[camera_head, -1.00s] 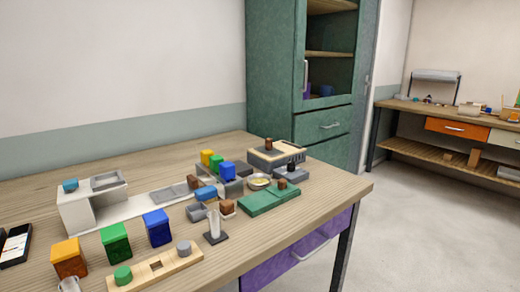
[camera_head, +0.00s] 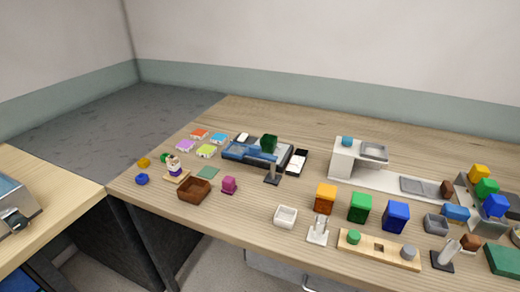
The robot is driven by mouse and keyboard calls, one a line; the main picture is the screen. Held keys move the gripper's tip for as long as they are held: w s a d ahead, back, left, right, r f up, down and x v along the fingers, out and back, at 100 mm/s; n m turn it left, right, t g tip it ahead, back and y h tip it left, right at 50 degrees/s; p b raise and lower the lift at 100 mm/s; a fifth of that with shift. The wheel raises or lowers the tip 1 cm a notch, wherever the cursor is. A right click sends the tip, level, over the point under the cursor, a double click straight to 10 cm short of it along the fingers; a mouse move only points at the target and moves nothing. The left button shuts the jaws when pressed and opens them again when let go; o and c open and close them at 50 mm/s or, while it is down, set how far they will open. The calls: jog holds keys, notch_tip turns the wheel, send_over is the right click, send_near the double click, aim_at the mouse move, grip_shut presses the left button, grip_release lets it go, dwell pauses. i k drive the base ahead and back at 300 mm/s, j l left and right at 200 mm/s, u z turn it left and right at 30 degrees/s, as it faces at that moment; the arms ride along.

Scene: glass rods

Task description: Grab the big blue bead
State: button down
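A small rounded blue piece (camera_head: 142,179) lies near the left edge of the long wooden table; it looks bead-like, but it is too small for me to be sure of its shape. A yellow-orange piece (camera_head: 143,162) lies just behind it. Other blue things are a blue block (camera_head: 396,217) at the front right, a blue piece (camera_head: 347,141) on a white stand, and another blue block (camera_head: 495,206) at the far right. My gripper is not in view.
A brown box (camera_head: 194,190), a small figure (camera_head: 174,167) and a magenta block (camera_head: 229,185) stand right of the blue piece. Bare wood (camera_head: 300,120) shows along the back.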

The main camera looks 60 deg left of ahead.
aim_at(142, 179)
jog(key=u, duration=2.25)
jog(key=i+j+u, duration=0.1)
jog(key=i, duration=0.3)
jog(key=i+j, duration=0.3)
jog(key=i+u, duration=0.05)
jog(key=i, duration=0.05)
